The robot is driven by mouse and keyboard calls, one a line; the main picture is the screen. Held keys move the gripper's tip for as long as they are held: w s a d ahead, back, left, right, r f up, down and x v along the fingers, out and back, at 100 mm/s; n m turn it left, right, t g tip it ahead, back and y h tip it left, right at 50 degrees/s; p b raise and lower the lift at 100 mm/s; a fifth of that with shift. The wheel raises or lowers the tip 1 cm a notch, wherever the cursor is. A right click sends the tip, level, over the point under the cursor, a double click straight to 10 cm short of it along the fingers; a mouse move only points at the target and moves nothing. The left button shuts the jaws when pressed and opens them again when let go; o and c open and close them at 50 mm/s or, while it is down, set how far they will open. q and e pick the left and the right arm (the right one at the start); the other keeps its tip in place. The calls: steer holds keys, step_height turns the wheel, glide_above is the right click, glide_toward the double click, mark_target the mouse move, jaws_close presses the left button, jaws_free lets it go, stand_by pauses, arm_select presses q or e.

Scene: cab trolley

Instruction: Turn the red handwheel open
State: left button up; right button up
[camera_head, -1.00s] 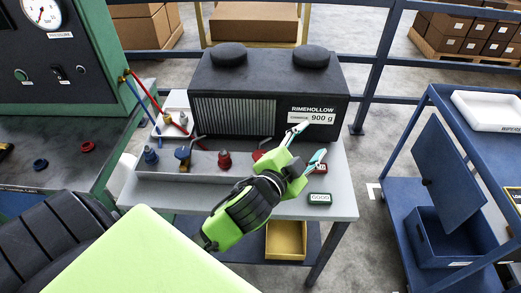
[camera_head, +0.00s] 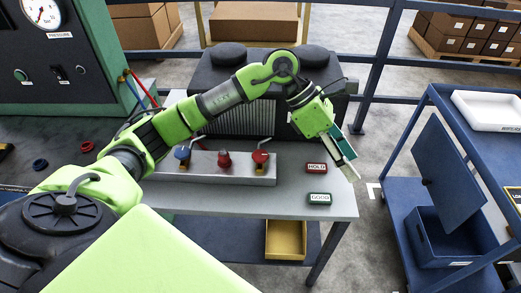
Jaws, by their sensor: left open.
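A red handwheel-like fitting (camera_head: 224,160) stands on the grey manifold block (camera_head: 215,175) on the table. To its right is a red-topped lever valve (camera_head: 261,157), to its left a blue lever valve (camera_head: 182,154). My left gripper (camera_head: 350,165) is open and empty. It points down to the right above the table's right edge, well to the right of the red fitting and apart from it. My right gripper is not in view.
Red HOLD (camera_head: 316,168) and green GOOD (camera_head: 319,198) blocks lie on the grey table (camera_head: 280,205). A dark machine (camera_head: 230,75), partly behind my arm, stands at the back. A blue trolley (camera_head: 405,195) stands to the right, with floor between.

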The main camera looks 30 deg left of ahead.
arm_select(q)
steer(key=w+a+y, duration=0.2)
steer(key=a+y, duration=0.3)
steer(key=a, duration=0.8)
steer(key=r+n+g+y, duration=0.1)
steer(key=r+y, duration=0.1)
steer(key=y, duration=0.2)
glide_above(261, 154)
step_height(261, 154, down, 14)
steer(key=p, duration=0.2)
steer(key=shift+s+p, duration=0.1)
steer(key=shift+p, duration=0.2)
steer(key=c, duration=1.1)
